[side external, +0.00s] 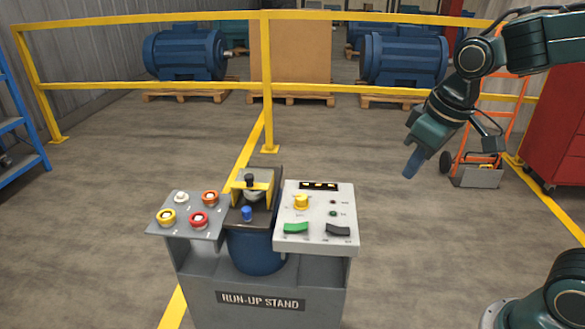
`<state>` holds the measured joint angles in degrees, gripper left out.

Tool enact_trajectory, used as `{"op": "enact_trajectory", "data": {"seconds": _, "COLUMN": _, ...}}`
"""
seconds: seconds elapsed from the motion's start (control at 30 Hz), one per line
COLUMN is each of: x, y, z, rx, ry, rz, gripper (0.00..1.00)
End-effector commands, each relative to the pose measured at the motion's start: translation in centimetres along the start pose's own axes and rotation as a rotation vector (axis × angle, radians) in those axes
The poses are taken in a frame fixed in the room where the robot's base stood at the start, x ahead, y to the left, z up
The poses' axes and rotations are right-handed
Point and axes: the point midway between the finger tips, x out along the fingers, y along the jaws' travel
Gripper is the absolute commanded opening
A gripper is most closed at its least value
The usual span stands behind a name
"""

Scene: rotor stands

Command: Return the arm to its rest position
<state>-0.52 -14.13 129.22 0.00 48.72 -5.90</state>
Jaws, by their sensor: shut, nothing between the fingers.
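My gripper (414,164) hangs at the upper right, pointing down and to the left, with its blue-grey fingers shut and empty. It is in the air, to the right of and above the run-up stand (230,300), and touches nothing. The grey stand carries a white control panel (318,213) with a yellow knob (300,202), a green switch (296,228) and a dark switch (338,230). A sloped grey button panel (182,228) is on its left. Between them sits a dark unit with a yellow bracket (262,190) and a blue cap (247,213).
A yellow railing (350,86) runs behind the stand. Blue motors (186,54) on pallets stand beyond it. An orange hand truck (505,120) and a red cabinet (556,130) are behind my arm at right. A blue ladder (15,120) is at far left. The floor around the stand is clear.

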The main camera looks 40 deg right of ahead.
Motion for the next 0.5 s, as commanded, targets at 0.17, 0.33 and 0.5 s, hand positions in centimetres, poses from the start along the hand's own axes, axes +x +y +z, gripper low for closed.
{"op": "enact_trajectory", "data": {"seconds": 0.17, "x": -2.2, "y": -0.2, "z": 2.7, "rx": 0.03, "ry": 0.059, "rz": 0.006, "gripper": 0.0}}
{"op": "enact_trajectory", "data": {"seconds": 0.33, "x": -3.6, "y": -0.4, "z": 5.2, "rx": 0.058, "ry": 0.112, "rz": 0.01, "gripper": 0.0}}
{"op": "enact_trajectory", "data": {"seconds": 0.5, "x": -4.6, "y": -0.6, "z": 7.7, "rx": 0.085, "ry": 0.161, "rz": 0.013, "gripper": 0.0}}
